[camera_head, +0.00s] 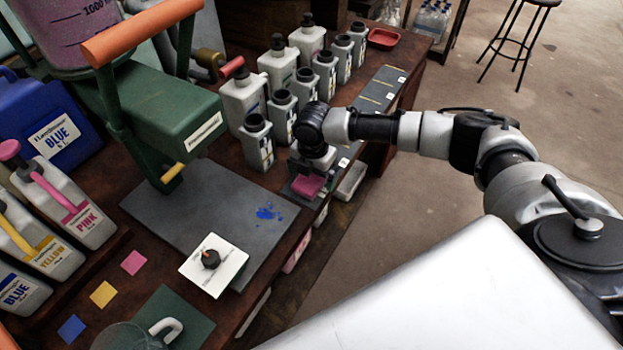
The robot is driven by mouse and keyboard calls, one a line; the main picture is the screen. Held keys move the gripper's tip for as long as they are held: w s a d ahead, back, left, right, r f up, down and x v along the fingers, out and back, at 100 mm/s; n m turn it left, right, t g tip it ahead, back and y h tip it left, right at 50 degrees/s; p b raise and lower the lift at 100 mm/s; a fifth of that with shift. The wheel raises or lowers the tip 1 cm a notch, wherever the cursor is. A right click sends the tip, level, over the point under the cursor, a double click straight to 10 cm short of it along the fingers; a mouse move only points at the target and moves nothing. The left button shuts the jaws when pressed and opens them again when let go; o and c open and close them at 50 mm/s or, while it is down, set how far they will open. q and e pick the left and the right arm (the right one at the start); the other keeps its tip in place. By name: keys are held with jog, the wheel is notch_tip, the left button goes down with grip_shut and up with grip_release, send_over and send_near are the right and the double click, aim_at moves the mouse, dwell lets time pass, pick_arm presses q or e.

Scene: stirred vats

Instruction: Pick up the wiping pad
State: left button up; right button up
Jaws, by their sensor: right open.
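A small dark pink block (308,187), which looks like the wiping pad, lies on a grey strip near the table's front edge. My right gripper (313,168) points down right at the pad, on its far side in the picture. Its jaws are open, but the fingers are small and partly hidden, so I cannot tell whether they touch the pad. My left gripper is not in view.
Blue powder or paint (268,212) marks the grey mat (208,197) in front of the green press (150,110). Several white bottles (243,97) stand close behind my right gripper. A white card with a dark knob (213,265) lies at the mat's front.

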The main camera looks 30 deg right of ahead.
jog(key=shift+f, duration=0.1)
jog(key=c, duration=1)
jog(key=shift+r, duration=0.45)
notch_tip(320, 180, up, 4)
jog(key=shift+s+d+f, duration=0.1)
jog(key=shift+d+f, duration=0.05)
jog(key=shift+f, duration=0.05)
jog(key=s+d+r, duration=0.6)
jog(key=s+d, duration=0.1)
jog(key=s, duration=0.2)
jog(key=shift+r+p, duration=0.3)
jog(key=shift+p, duration=0.1)
